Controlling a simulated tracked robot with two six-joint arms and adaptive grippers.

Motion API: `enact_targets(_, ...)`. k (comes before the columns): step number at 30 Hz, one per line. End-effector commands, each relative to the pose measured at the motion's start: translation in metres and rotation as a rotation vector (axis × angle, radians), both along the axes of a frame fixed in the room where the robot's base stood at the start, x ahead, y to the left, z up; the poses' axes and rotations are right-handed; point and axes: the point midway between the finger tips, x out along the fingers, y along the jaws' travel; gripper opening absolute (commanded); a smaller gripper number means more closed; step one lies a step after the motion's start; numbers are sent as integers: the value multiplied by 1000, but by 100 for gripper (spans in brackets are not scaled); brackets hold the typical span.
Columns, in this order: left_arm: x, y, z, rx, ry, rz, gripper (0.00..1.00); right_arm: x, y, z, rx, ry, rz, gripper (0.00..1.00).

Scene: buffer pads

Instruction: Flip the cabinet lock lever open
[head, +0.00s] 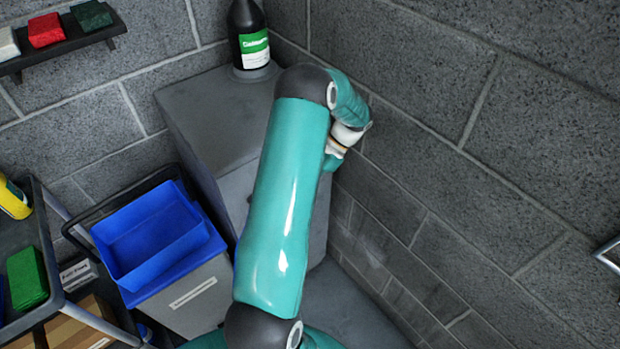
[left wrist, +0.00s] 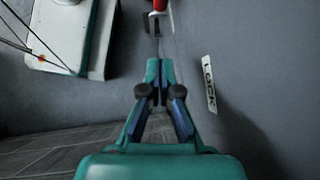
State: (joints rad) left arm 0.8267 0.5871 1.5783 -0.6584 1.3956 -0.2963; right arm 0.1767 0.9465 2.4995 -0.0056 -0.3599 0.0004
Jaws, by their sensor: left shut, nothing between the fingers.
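The grey cabinet (head: 205,118) stands in the corner in the head view, partly behind my left arm. In the left wrist view its grey face (left wrist: 250,50) carries a white LOCK label (left wrist: 209,83). The lock lever (left wrist: 158,6) shows at the top edge of that view as a red grip, cut off by the frame, with a dark metal part below it. My left gripper (left wrist: 160,68) is shut and empty, its fingertips pointing up toward the lever. I cannot tell whether they touch the metal part. My right gripper is in neither view.
A black bottle (head: 248,40) stands on the cabinet top. A blue bin (head: 150,240) on a grey container is left of the cabinet. A dark cart (head: 22,220) holds a green pad (head: 27,278). A wall shelf (head: 70,42) holds coloured pads. A block wall (head: 480,150) rises close on the right.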

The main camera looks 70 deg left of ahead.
Motion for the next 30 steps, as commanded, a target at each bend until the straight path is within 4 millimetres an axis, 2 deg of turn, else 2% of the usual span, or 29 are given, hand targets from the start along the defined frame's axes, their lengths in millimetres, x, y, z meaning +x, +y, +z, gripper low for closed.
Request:
enact_targets(6,16,2,15,0,-1,0,0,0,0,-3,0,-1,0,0)
enact_targets(23,18,2,16,0,0,-3,0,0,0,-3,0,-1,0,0)
enact_targets(26,22,-3,10,-7,-13,-12,0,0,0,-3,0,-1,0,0)
enact_targets(30,43,-30,-18,-41,-79,-46,0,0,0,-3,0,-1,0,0)
